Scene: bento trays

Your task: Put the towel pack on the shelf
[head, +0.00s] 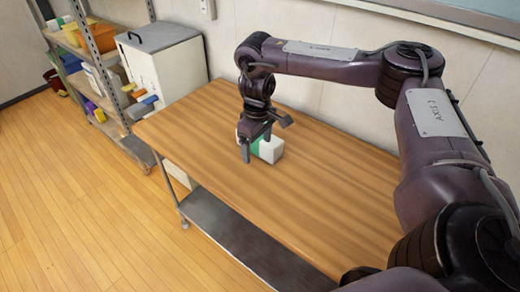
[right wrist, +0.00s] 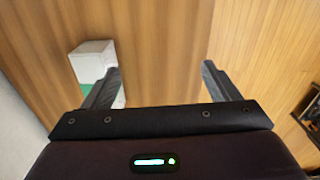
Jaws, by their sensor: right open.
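The towel pack, a white block with a green part (head: 271,150), lies on the wooden table. My right gripper (head: 257,145) is open and empty, just in front of the pack, and hides part of it. In the right wrist view the pack (right wrist: 93,58) shows at the left, beside and partly behind the left finger, not between the fingers of my gripper (right wrist: 159,82). A metal shelf rack (head: 103,75) stands at the back left. My left gripper is not in view.
The wooden table (head: 300,205) is otherwise clear, with a grey lower shelf (head: 245,248) under it. A white cabinet (head: 168,65) stands between table and rack. Orange bins (head: 95,36) and other items fill much of the rack. The wall is close behind the table.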

